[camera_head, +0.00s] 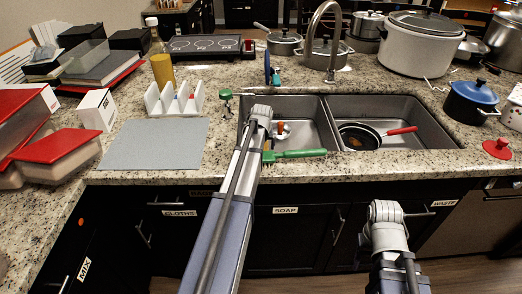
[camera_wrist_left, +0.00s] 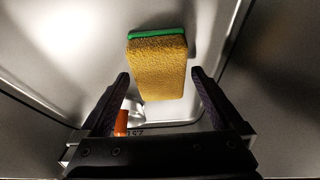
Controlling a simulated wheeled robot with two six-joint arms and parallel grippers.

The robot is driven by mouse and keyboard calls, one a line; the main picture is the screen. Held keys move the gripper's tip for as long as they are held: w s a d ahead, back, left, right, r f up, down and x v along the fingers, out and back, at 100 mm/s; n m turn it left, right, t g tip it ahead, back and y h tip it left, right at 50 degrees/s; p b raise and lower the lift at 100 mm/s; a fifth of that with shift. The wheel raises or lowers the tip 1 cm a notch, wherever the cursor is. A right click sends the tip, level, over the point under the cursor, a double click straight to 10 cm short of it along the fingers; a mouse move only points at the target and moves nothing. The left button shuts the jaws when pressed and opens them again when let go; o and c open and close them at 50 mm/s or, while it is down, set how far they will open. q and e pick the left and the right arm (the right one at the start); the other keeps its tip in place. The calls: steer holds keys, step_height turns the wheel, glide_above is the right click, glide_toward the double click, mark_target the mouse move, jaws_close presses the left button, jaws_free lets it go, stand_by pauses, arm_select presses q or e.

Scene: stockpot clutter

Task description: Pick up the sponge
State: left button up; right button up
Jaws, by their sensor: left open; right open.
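The sponge (camera_wrist_left: 158,68), yellow with a green layer along its far edge, is in a metal sink basin in the left wrist view. My left gripper (camera_wrist_left: 160,82) is open, a finger to each side of the sponge's near part; I cannot tell whether they touch it. In the head view my left arm reaches over the left basin (camera_head: 312,122), and I cannot make out the sponge there. My right gripper (camera_head: 386,212) is low in front of the cabinets, away from the sink; its fingers are not distinct.
An orange and white item (camera_head: 281,130) lies in the left basin. A green brush (camera_head: 300,153) lies along the sink's front edge. The right basin holds a dark pan (camera_head: 358,136) with a red handle. The faucet (camera_head: 332,40) rises behind. A grey mat (camera_head: 153,143) lies left.

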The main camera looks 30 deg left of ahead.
arm_select(q)
steer(key=shift+f, duration=0.15)
steer(key=c, duration=1.4)
steer(key=shift+o, duration=0.2)
steer(key=shift+r+p, duration=0.65)
steer(key=shift+r, duration=0.05)
step_height(320, 180, up, 3)
steer(key=p, duration=0.2)
steer(key=shift+p, duration=0.4)
steer(key=w+d, duration=0.3)
steer(key=d, duration=0.2)
steer(key=w+d, duration=0.3)
steer(key=d, duration=0.2)
steer(key=w+d, duration=0.3)
steer(key=d, duration=0.2)
steer(key=shift+w+d+f, duration=0.2)
